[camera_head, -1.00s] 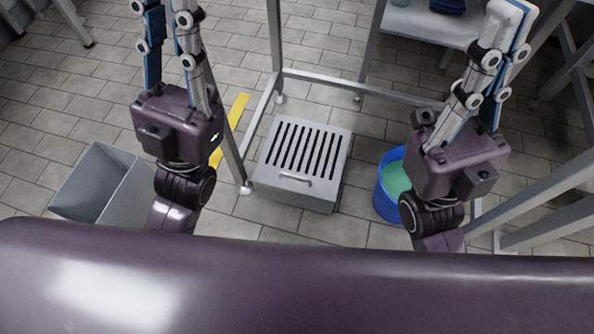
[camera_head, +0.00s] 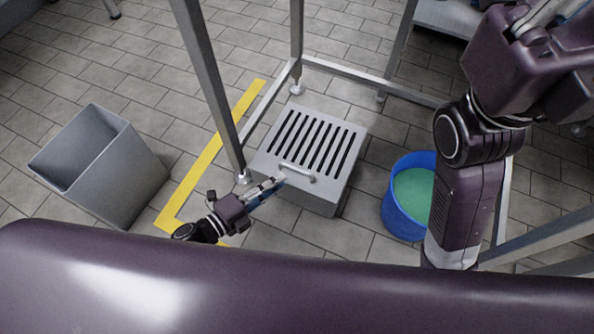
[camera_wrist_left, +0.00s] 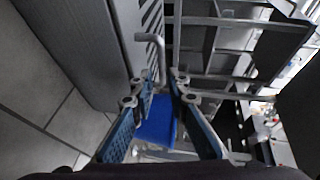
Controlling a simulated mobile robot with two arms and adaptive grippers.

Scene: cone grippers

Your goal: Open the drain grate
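The drain grate (camera_head: 318,142) is a slotted light grey lid on a grey box on the floor. It lies flat and closed in the head view. Its bar handle (camera_head: 298,172) is at the near edge and shows in the left wrist view (camera_wrist_left: 152,38). My left gripper (camera_head: 278,183) is at the handle's left end. In the left wrist view its fingers (camera_wrist_left: 162,78) are apart, with the handle's lower end between or just beyond the tips; I cannot tell if they touch. My right gripper (camera_head: 540,25) is high at the upper right, its fingertips cut off.
A grey bin (camera_head: 125,170) stands at the left and a blue bucket (camera_head: 402,215) with green contents at the right. A metal frame leg (camera_head: 212,90) rises beside the box's left side. Yellow tape (camera_head: 205,165) marks the floor left of it.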

